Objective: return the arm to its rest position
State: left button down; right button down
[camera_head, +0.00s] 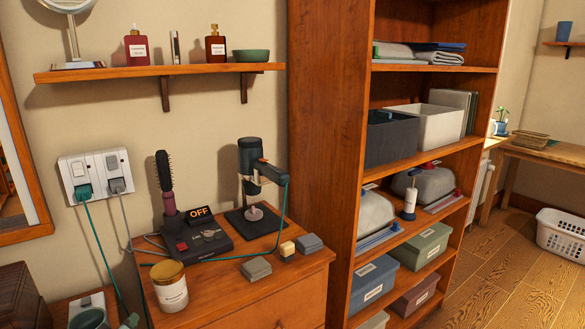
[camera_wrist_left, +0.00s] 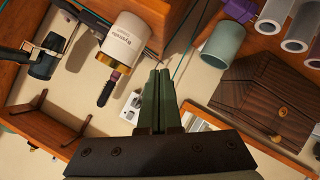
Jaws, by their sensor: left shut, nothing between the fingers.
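My left gripper (camera_head: 130,321) barely enters the head view at the bottom left edge, where only the greenish fingertips show. In the left wrist view the gripper (camera_wrist_left: 157,73) has its two dark green fingers pressed together with nothing between them. The tips lie between the cream jar (camera_head: 170,287) and the green cup (camera_head: 90,319), apart from both as far as I can see. The jar (camera_wrist_left: 140,40) and the cup (camera_wrist_left: 222,46) also show in the left wrist view. The rest of my left arm is out of the head view. My right gripper is not seen.
A wooden dresser (camera_head: 235,308) holds a hairbrush (camera_head: 165,183), a dark base with an OFF sign (camera_head: 199,213), and a holder with a dryer-like tool (camera_head: 250,165). Cords run from the wall outlet (camera_head: 97,174). A wall shelf (camera_head: 150,72) is above; a tall shelf unit (camera_head: 325,110) stands right.

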pick_arm(q)
jog(key=s+d+f+m+g+h, duration=0.35)
jog(key=s+d+f+m, duration=0.3)
jog(key=s+f, duration=0.35)
jog(key=s+d+f+m+g+h, duration=0.2)
jog(key=s+d+f+m+g, duration=0.3)
jog(key=s+f+m, duration=0.45)
jog(key=w+d+f+n+t+h+p, duration=0.1)
jog(key=w+d+f+t+h+p, duration=0.1)
jog(key=w+d+f+t+p, duration=0.1)
notch_tip(320, 180, down, 2)
jog(key=d+t+p, duration=0.1)
jog(key=t+p, duration=0.2)
jog(key=shift+w+f, duration=0.15)
